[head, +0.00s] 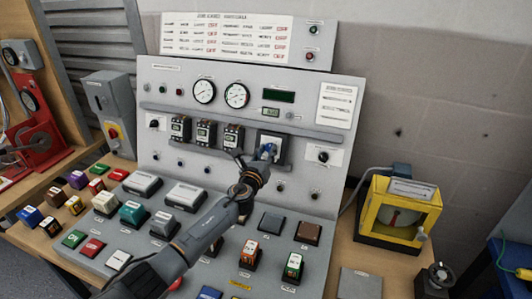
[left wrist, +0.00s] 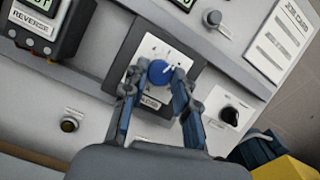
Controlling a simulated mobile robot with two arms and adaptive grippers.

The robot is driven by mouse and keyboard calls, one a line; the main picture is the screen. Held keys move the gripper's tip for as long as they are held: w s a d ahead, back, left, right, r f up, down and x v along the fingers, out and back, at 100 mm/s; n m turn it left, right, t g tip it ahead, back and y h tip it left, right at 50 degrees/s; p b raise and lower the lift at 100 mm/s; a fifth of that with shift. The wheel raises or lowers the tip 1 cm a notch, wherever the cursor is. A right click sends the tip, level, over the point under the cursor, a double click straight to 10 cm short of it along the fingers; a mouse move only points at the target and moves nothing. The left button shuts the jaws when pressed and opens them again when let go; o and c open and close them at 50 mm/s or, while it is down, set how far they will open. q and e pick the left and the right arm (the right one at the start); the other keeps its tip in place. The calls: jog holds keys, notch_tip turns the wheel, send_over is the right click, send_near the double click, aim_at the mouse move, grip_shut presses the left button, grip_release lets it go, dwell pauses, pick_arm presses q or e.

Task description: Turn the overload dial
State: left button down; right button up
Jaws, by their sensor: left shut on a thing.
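The overload dial (left wrist: 159,71) is a round blue knob on a white plate with scale marks, set in a dark housing on the upright panel. A white pointer mark shows at its upper right in the left wrist view. It also shows small and partly covered in the head view (head: 269,149). My left gripper (left wrist: 157,80) is shut on the dial, one finger on each side. In the head view the left gripper (head: 264,160) reaches up from below to the dial. The label under the dial is partly hidden by the fingers. My right gripper is not in view.
Several labelled relay units (head: 205,133) sit left of the dial. A black rotary switch (head: 323,156) is to its right. Gauges (head: 237,95) are above. Coloured blocks (head: 132,212) stand on the sloping desk. A yellow box (head: 400,208) stands at right.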

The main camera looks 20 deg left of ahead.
pick_arm(q)
jog(key=n+y, duration=0.1)
jog(key=n, duration=0.1)
jog(key=n+y, duration=0.1)
jog(key=n, duration=0.2)
jog(key=n+g+y, duration=0.1)
jog(key=n, duration=0.2)
jog(key=shift+d, duration=0.3)
jog(key=n+g, duration=0.1)
jog(key=n, duration=0.2)
jog(key=n+y, duration=0.1)
jog(key=n, duration=0.2)
jog(key=shift+r+g, duration=0.15)
jog(key=shift+g, duration=0.25)
jog(key=shift+y, duration=0.3)
jog(key=c, duration=1)
grip_release()
jog(key=shift+c, duration=0.2)
jog(key=v, duration=1.2)
